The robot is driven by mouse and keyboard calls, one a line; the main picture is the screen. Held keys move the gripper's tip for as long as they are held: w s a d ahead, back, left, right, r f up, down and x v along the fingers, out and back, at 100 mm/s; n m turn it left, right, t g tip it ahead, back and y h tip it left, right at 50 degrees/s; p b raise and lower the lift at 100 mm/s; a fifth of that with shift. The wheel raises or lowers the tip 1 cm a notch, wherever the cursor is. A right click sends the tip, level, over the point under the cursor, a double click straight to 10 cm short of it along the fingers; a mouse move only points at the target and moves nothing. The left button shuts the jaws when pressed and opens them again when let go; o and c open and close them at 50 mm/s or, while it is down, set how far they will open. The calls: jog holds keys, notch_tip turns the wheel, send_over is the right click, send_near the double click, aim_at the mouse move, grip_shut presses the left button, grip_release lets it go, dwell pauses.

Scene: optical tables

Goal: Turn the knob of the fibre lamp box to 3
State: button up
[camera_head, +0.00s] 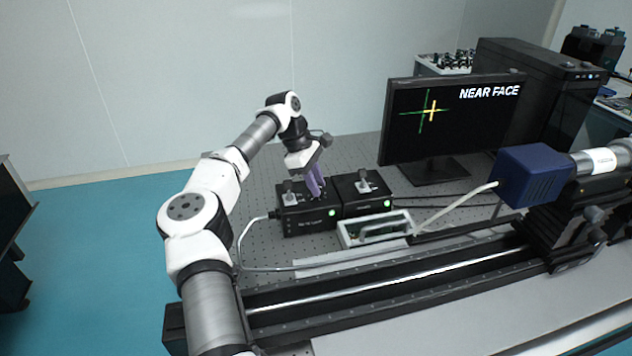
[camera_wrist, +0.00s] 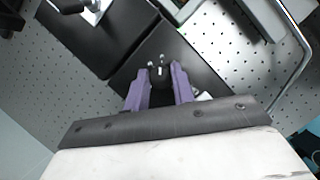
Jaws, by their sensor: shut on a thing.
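Two black boxes stand side by side on the perforated table: a left box (camera_head: 312,221) and a right box (camera_head: 366,206), each with a green light in front. Their small labels are too unclear to name the lamp box surely. My gripper (camera_head: 317,194) reaches down to the top of the left box. In the wrist view, its purple fingers (camera_wrist: 160,88) are closed around a small black knob (camera_wrist: 161,74) with a pale mark. The fingers hide the knob in the head view, and I cannot read any scale numbers around it.
A white-framed tray (camera_head: 374,230) lies in front of the boxes. A monitor (camera_head: 450,118) reading "NEAR FACE" stands to the right. A black rail (camera_head: 390,291) runs along the front. A pale cable (camera_head: 240,247) curves left of the boxes.

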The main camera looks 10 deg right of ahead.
jog(key=o, duration=1)
jog(key=shift+r, duration=0.1)
jog(key=v, duration=1.3)
jog(key=shift+a+r, duration=0.15)
jog(key=shift+r, duration=0.2)
